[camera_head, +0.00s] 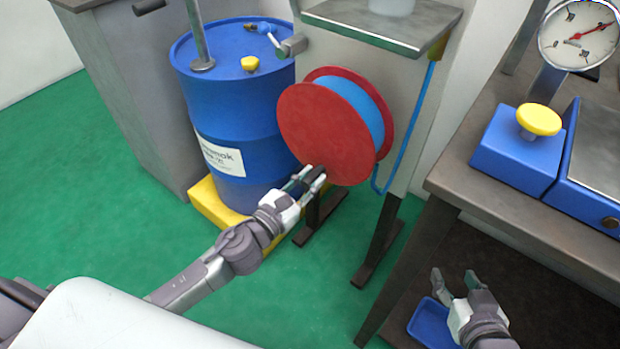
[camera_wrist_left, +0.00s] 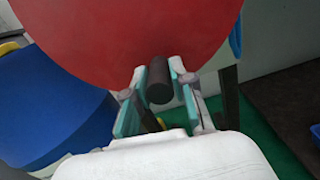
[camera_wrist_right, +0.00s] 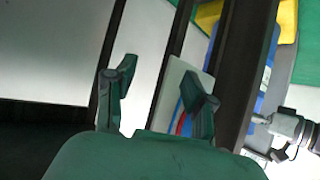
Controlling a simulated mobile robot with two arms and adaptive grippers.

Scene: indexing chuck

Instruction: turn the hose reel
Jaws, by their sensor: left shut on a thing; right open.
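The hose reel has a round red front disc (camera_head: 321,135) and blue hose (camera_head: 358,108) wound behind it, in the head view. In the left wrist view the red disc (camera_wrist_left: 130,35) fills the top. A dark cylindrical crank handle (camera_wrist_left: 159,80) sticks out near the disc's lower edge. My left gripper (camera_head: 312,178) is at the lower part of the disc. It is shut on the handle, with one finger on each side in the left wrist view (camera_wrist_left: 158,85). My right gripper (camera_head: 455,283) is open and empty, low beside the workbench; its spread fingers show in the right wrist view (camera_wrist_right: 160,90).
A blue drum (camera_head: 235,115) on a yellow base (camera_head: 205,200) stands left of the reel. The workbench (camera_head: 480,185) with a blue box (camera_head: 512,155) and a dial gauge (camera_head: 577,35) is at right. A blue tray (camera_head: 428,325) lies beside my right gripper. Green floor (camera_head: 90,170) is clear at left.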

